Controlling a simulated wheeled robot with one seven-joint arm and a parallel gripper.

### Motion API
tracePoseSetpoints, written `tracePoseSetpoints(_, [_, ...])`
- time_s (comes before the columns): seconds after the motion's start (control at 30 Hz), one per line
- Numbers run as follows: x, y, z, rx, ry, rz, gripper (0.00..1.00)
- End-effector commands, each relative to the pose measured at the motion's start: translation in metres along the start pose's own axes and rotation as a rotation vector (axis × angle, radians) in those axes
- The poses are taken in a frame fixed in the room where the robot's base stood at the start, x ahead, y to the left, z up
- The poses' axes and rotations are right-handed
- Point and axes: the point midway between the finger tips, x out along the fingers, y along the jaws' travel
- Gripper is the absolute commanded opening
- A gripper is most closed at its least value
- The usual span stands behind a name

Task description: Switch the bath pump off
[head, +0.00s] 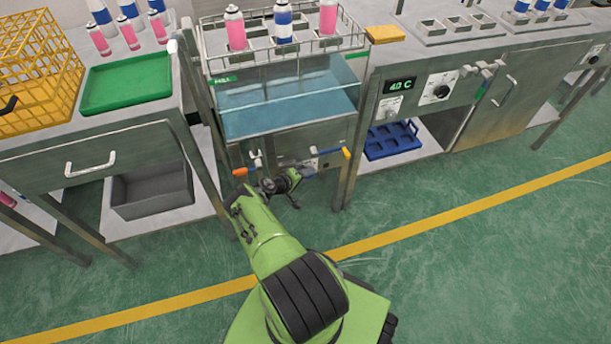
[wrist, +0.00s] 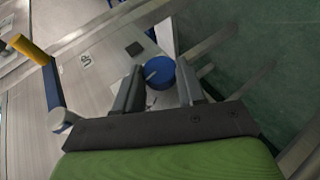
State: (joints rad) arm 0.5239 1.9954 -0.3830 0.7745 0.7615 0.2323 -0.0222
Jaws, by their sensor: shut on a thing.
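A round blue knob (wrist: 160,71) with a pale pointer mark sits on the grey panel in the wrist view. My gripper (wrist: 158,88) has one finger on each side of it and is shut on it. In the head view my gripper (head: 292,178) is at the front panel below the water bath (head: 290,105), and the knob is hidden there. A dark square (wrist: 134,49) and a small white label (wrist: 86,62) are on the panel beside the knob. I cannot tell whether the pump runs.
A blue lever with an orange end (wrist: 51,82) juts out close beside my gripper; it also shows in the head view (head: 330,151). Another orange-tipped lever (head: 241,171) is at left. Bench legs stand on both sides. The green floor (head: 450,235) in front is clear.

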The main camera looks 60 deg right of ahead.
Motion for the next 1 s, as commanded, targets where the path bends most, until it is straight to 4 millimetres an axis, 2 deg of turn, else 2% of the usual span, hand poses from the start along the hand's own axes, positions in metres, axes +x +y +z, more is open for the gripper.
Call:
tracePoseSetpoints(0.07, [0.000,-0.001,0.001,-0.002,-0.002,-0.004,0.09])
tracePoseSetpoints(0.1, [0.000,-0.002,0.001,-0.002,-0.002,-0.004,0.42])
tracePoseSetpoints(0.27, [0.000,-0.001,0.001,-0.002,-0.001,-0.003,0.65])
tracePoseSetpoints(0.53, [-0.002,0.000,0.000,-0.001,0.000,-0.003,0.65])
tracePoseSetpoints(0.63, [-0.014,0.002,-0.001,-0.003,0.000,-0.002,0.65])
tracePoseSetpoints(1.0, [-0.117,0.003,-0.002,-0.005,0.002,-0.004,0.65])
